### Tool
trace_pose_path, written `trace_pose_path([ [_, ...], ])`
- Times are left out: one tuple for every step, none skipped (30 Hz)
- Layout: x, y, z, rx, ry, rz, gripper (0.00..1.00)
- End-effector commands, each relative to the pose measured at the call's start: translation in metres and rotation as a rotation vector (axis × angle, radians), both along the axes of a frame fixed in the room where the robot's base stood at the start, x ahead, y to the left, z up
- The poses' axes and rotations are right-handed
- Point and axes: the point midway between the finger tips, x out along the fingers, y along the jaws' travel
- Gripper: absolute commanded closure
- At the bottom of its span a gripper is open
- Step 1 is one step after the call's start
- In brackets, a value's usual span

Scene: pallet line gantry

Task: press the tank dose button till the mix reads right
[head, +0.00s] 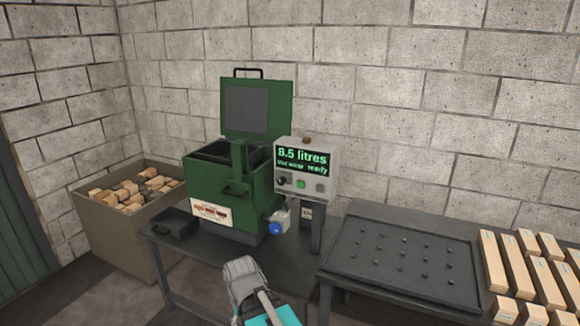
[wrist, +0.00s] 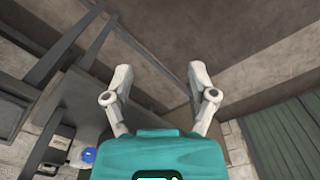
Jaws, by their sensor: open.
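A green tank (head: 228,190) with its lid (head: 257,107) raised stands on a dark table. The grey control box (head: 333,165) at its right has a screen (head: 303,160) reading "8.5 litres", with a smaller line below that looks like it ends in "ready". Below the screen are a dark knob (head: 282,181), a green button (head: 300,184) and a duller button (head: 319,188); which one doses is not clear. My gripper (head: 240,265) is in front of the table, below and apart from the box. In the wrist view my gripper (wrist: 160,72) has its fingers spread, with nothing between them.
A white container with a blue cap (head: 277,229) sits beside the tank. A small black tray (head: 174,224) is at the table's left. A bin (head: 112,235) of wood blocks stands at left. A dark studded tray (head: 400,252) and several pale wood pieces (head: 517,262) lie at right.

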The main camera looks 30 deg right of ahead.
Motion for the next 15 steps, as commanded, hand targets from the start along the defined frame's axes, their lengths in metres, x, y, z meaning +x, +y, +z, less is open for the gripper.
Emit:
trace_pose_path([
  [0.0,0.0,0.0,0.0,0.0,0.0,0.48],
  [0.0,0.0,0.0,0.0,0.0,0.0,0.54],
  [0.0,0.0,0.0,0.0,0.0,0.0,0.61],
  [0.0,0.0,0.0,0.0,0.0,0.0,0.67],
  [0.0,0.0,0.0,0.0,0.0,0.0,0.72],
  [0.0,0.0,0.0,0.0,0.0,0.0,0.8],
  [0.0,0.0,0.0,0.0,0.0,0.0,0.85],
  [0.0,0.0,0.0,0.0,0.0,0.0,0.91],
  [0.0,0.0,0.0,0.0,0.0,0.0,0.98],
  [0.0,0.0,0.0,0.0,0.0,0.0,1.0],
  [0.0,0.0,0.0,0.0,0.0,0.0,1.0],
  [0.0,0.0,0.0,0.0,0.0,0.0,1.0],
  [0.0,0.0,0.0,0.0,0.0,0.0,1.0],
  [0.0,0.0,0.0,0.0,0.0,0.0,1.0],
  [0.0,0.0,0.0,0.0,0.0,0.0,1.0],
])
